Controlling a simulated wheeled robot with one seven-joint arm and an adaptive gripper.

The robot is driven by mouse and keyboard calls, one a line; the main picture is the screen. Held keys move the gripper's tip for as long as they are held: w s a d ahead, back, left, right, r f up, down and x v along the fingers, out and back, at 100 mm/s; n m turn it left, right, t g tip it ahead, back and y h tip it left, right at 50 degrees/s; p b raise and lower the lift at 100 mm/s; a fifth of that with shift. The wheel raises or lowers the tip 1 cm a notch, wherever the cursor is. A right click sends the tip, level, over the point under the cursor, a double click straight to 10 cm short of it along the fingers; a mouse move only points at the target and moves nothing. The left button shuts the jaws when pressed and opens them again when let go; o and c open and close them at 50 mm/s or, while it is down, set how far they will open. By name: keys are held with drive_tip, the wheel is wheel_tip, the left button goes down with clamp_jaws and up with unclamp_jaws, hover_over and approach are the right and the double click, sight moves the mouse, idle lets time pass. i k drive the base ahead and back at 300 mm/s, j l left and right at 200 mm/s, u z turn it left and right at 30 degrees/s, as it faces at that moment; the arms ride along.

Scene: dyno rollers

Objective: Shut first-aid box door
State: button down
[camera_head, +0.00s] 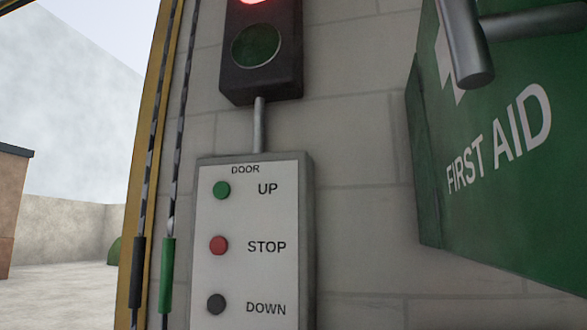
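The green first-aid box (427,190) is on the block wall at the right edge of the camera_head view, partly cut off. Its door (510,195) carries white FIRST AID lettering and part of a white cross. The door face slants away from the wall and comes nearer to me towards the right, so it appears to stand open. Its right edge and the box interior are out of view. A grey metal bar (466,50) crosses in front of the door at the top; I cannot tell whether it is the door handle. My gripper is not in view.
A door control panel (255,240) with UP, STOP and DOWN buttons is on the wall in the middle. A signal lamp box (262,50) with its red light lit is above it. Two hanging cords (168,190) and a yellow post (137,200) are at the left.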

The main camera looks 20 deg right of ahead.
sight(503, 83)
drive_tip(key=k+j, duration=0.3)
drive_tip(key=k+j+u, duration=0.1)
drive_tip(key=k+j, duration=0.2)
drive_tip(key=j, duration=0.15)
drive_tip(key=k+j, duration=0.3)
drive_tip(key=j, duration=0.15)
